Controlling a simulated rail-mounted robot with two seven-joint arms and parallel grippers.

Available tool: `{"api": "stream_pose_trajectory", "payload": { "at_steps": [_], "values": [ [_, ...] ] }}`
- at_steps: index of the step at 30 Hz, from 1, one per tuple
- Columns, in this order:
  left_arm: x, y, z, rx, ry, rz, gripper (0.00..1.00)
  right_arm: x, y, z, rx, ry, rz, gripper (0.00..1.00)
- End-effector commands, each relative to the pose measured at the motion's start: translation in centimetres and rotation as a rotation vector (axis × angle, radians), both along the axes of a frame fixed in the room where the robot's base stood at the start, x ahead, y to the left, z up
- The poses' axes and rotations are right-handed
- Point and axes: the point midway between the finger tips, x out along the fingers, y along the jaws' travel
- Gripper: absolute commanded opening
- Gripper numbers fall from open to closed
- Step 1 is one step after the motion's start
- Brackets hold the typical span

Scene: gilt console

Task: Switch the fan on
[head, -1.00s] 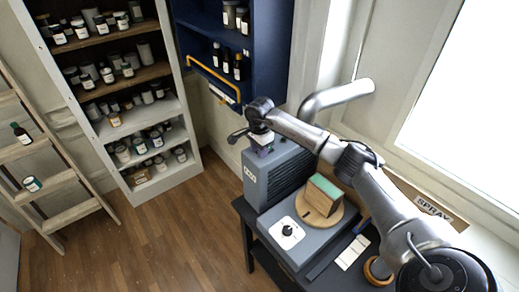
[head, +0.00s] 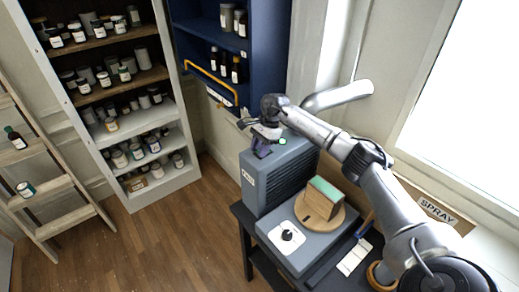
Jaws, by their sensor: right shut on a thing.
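The fan unit is a grey box (head: 262,188) with a slatted vent and a small label, standing at the back of the dark table. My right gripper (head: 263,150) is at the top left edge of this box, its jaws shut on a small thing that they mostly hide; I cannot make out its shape. A dark purple patch shows at the jaws. A small green spot (head: 283,141) shows on the box top beside the gripper. A round black knob (head: 287,235) sits on a white plate on the grey base in front. My left gripper is not in view.
A wooden block with a green top (head: 323,197) stands on a round wooden disc. A silver duct pipe (head: 338,95) rises behind the box. A white card (head: 354,257) and a box marked SPRAY (head: 437,210) lie at right. Shelves of jars stand at left.

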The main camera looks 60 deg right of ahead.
Motion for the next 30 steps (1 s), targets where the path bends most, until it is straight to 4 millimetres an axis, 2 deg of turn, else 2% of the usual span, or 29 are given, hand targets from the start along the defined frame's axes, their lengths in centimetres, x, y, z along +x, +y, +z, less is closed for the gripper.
{"api": "stream_pose_trajectory", "payload": {
  "at_steps": [1,8,18,23,30],
  "values": [
    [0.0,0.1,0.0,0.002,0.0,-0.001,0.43,0.0,0.0,0.0,0.0,0.0,-0.001,0.35],
    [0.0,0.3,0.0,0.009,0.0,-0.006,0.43,0.0,0.0,0.0,0.0,0.0,0.0,0.57],
    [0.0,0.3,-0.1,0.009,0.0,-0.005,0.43,0.0,-0.2,0.5,-0.001,-0.001,0.0,0.57],
    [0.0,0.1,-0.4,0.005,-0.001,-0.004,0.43,-0.3,-1.0,2.4,-0.002,-0.003,-0.002,0.57],
    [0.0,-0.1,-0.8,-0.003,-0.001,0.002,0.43,-0.9,-2.8,7.0,-0.002,-0.004,-0.002,0.57]
  ]
}}
